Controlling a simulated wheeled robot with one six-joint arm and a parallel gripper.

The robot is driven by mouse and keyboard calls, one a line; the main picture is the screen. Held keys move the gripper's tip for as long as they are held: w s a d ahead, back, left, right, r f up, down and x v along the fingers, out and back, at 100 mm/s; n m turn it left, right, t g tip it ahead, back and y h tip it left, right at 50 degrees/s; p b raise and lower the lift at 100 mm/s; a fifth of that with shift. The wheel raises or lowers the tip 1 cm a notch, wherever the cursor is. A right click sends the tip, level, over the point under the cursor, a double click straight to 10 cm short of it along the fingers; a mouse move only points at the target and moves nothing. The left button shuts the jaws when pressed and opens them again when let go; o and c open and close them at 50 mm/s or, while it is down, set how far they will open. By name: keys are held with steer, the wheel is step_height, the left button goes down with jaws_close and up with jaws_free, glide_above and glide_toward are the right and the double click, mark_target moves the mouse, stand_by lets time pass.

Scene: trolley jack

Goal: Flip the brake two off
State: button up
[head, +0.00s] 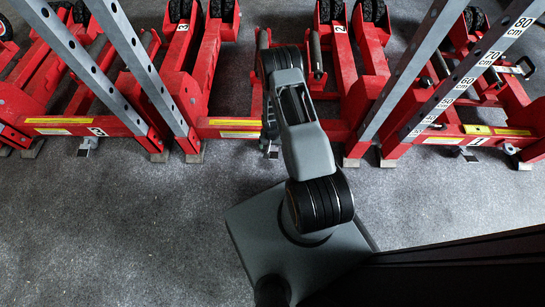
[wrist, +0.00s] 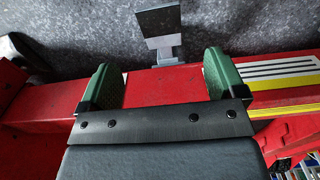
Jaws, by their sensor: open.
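The middle red trolley jack (head: 228,128) has a small grey brake pedal (head: 272,152) low on its near beam, partly hidden by my arm in the head view. In the wrist view the pedal (wrist: 160,24) is a flat grey plate on a short stem, sticking out from the red beam (wrist: 165,85) over the carpet. My gripper (wrist: 161,76) is open and empty, its two green-padded fingers spread over the beam. The pedal lies beyond the fingertips, roughly centred between them. I see no contact. The gripper is mostly hidden in the head view.
Jack 3 with its brake pedal (head: 88,143) stands at the left, and jack 1 with its pedal (head: 468,153) at the right. Slanted grey uprights (head: 140,65) rise on both sides of my arm. The grey carpet (head: 130,230) in front is clear.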

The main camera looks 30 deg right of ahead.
mark_target(272, 155)
step_height(272, 155, down, 10)
steer(key=b, duration=0.4)
steer(key=shift+f, duration=0.2)
steer(key=shift+c, duration=0.2)
